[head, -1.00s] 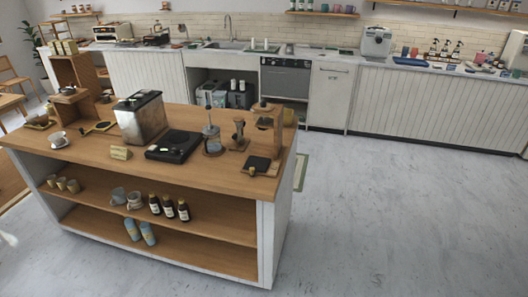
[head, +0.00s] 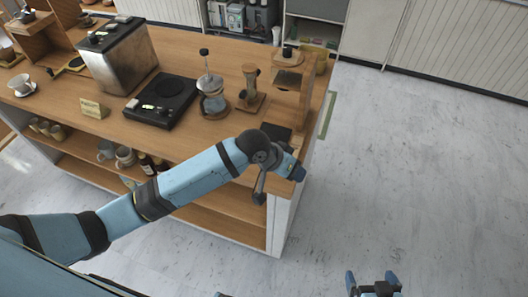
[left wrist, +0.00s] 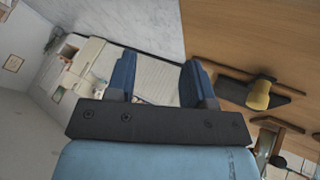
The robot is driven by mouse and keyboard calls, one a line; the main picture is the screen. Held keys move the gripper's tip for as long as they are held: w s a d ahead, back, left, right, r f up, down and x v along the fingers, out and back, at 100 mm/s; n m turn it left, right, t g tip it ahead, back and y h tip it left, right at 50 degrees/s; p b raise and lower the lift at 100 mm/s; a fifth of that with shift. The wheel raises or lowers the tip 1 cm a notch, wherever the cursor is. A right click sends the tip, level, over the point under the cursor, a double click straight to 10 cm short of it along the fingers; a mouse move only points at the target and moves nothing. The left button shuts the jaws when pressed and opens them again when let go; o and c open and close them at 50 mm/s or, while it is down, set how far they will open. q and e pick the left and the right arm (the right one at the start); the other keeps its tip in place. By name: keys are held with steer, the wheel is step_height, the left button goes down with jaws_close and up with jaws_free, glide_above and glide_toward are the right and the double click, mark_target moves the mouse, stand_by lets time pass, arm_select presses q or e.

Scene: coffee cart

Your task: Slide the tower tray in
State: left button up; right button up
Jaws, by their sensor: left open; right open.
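The cold-drip style wooden tower (head: 289,88) stands at the right end of the island counter. Its dark tray (head: 276,131) lies low at its front, partly hidden behind my left arm in the head view. In the left wrist view the tray (left wrist: 232,88) shows as a dark slab with a yellowish knob (left wrist: 259,95), right of my fingers. My right gripper (head: 372,281) is open and empty over the floor, away from the counter.
A wooden stand (head: 251,90), a glass press (head: 212,98), a black scale-like device (head: 161,99) and a metal box (head: 118,58) stand left of the tower. The counter (head: 200,133) ends just right of it. The floor (head: 410,170) to the right is clear.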

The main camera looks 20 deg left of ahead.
arm_select(q)
steer(key=w+a+r+n+g+y+b, duration=0.15)
steer(key=w+a+r+g+y, duration=0.25)
steer(key=w+a+r+y, duration=0.45)
steer(key=f, duration=0.3)
steer(key=s+f+h, duration=0.1)
steer(key=f, duration=0.3)
steer(key=a+f+h, duration=0.1)
steer(key=f, duration=0.3)
steer(key=shift+s+f+m+b, duration=0.25)
steer(key=shift+s+b, duration=0.05)
